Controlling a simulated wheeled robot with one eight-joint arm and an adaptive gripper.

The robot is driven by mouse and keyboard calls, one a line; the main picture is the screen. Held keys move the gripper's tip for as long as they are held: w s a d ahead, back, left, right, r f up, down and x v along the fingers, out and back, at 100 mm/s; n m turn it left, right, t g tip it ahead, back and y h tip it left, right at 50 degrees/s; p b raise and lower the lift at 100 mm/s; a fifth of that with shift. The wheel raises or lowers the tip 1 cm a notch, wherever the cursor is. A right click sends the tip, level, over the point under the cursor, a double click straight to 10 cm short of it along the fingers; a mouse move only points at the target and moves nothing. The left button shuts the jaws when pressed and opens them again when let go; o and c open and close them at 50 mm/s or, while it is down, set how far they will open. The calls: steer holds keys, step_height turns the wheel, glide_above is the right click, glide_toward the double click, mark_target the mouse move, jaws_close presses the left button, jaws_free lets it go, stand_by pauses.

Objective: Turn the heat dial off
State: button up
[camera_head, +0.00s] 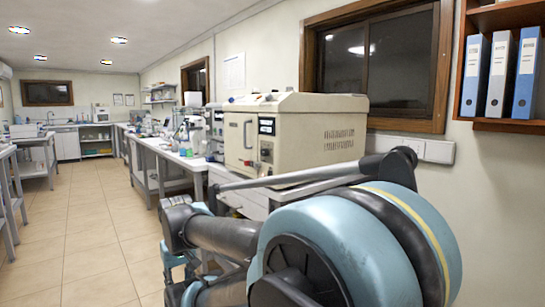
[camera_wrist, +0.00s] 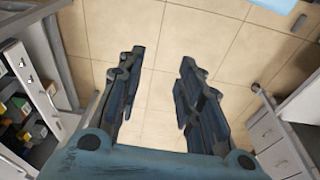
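A beige box-shaped heating unit (camera_head: 300,130) stands on the bench in the middle of the head view. Its front has a door with a handle and a dark control panel (camera_head: 266,145) with a small display. Small controls, one of them red, show low on that panel; I cannot tell which is the heat dial. My gripper (camera_wrist: 160,62) is open and empty, its fingers apart above the tiled floor in the wrist view. The heating unit is not seen in the wrist view. My arm covers the lower part of the head view, including part of the bench.
A long bench (camera_head: 160,148) with bottles and instruments runs back along the wall. The tiled floor (camera_head: 85,225) on the left is clear. A wall shelf (camera_head: 505,124) with binders hangs at the right. Drawers (camera_wrist: 275,140) and an open cabinet (camera_wrist: 28,110) flank the floor in the wrist view.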

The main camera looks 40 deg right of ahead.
steer(key=shift+d, duration=0.2)
steer(key=shift+o, duration=1.9)
steer(key=shift+s+d+r+m+h, duration=0.2)
steer(key=shift+d+r+m+h, duration=0.15)
steer(key=shift+d+r, duration=0.35)
steer(key=m+h, duration=1.4)
steer(key=h, duration=0.3)
glide_toward(262, 153)
steer(key=d, duration=0.5)
steer(key=w+d, duration=0.1)
steer(key=d, duration=0.2)
steer(key=shift+d, duration=0.3)
